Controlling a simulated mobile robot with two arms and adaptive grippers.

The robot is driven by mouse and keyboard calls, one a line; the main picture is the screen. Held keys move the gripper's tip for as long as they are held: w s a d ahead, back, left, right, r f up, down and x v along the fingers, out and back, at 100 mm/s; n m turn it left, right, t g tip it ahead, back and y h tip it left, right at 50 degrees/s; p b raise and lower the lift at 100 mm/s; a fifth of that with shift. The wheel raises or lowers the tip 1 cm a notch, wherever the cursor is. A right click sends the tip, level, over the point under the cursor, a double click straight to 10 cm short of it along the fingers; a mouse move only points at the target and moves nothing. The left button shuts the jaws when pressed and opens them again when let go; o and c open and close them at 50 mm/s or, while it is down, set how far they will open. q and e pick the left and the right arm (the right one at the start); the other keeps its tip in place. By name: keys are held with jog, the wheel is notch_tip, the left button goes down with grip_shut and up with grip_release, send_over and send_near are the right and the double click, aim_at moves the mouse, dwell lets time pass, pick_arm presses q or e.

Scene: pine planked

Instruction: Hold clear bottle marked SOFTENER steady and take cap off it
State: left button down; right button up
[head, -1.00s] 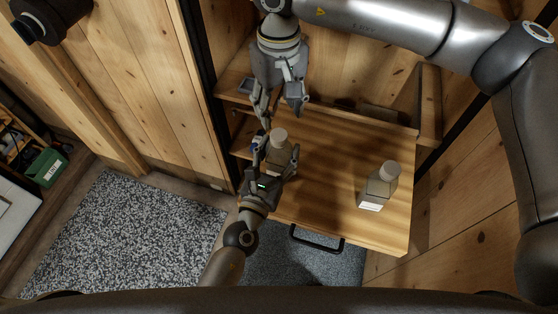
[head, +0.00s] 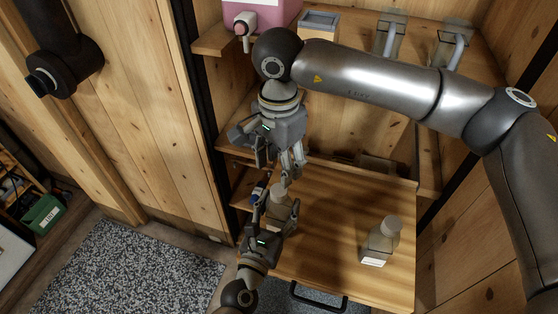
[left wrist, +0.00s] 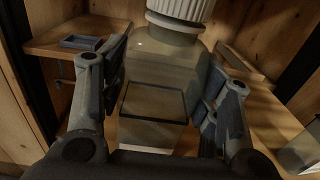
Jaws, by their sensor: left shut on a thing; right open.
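A clear bottle (head: 278,212) with a pale grey cap (head: 278,190) stands upright on the wooden pull-out board. My left gripper (head: 277,206) is shut around its body. In the left wrist view the bottle (left wrist: 160,85) stands between both fingers, its ribbed cap (left wrist: 182,10) on and partly cut off by the top edge. My right gripper (head: 280,172) is open, pointing down just above the cap; I cannot tell whether it touches. A second clear bottle (head: 380,243), capped and with a white label, stands to the right. No label lettering is readable.
The wooden board (head: 340,265) has a black handle (head: 318,298) at its front and free room between the bottles. Behind it, an upper shelf holds a pink container (head: 262,12), a small box (head: 319,24) and two clear dispensers (head: 390,35). A dark post stands left.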

aim_at(279, 190)
jog(key=m, duration=1.6)
jog(key=shift+m, duration=0.4)
jog(key=m, duration=1.7)
jog(key=shift+m, duration=0.3)
jog(key=shift+f+m, duration=0.3)
jog(key=shift+f, duration=0.05)
notch_tip(279, 190, down, 7)
jog(key=shift+f, duration=0.2)
jog(key=shift+c, duration=0.3)
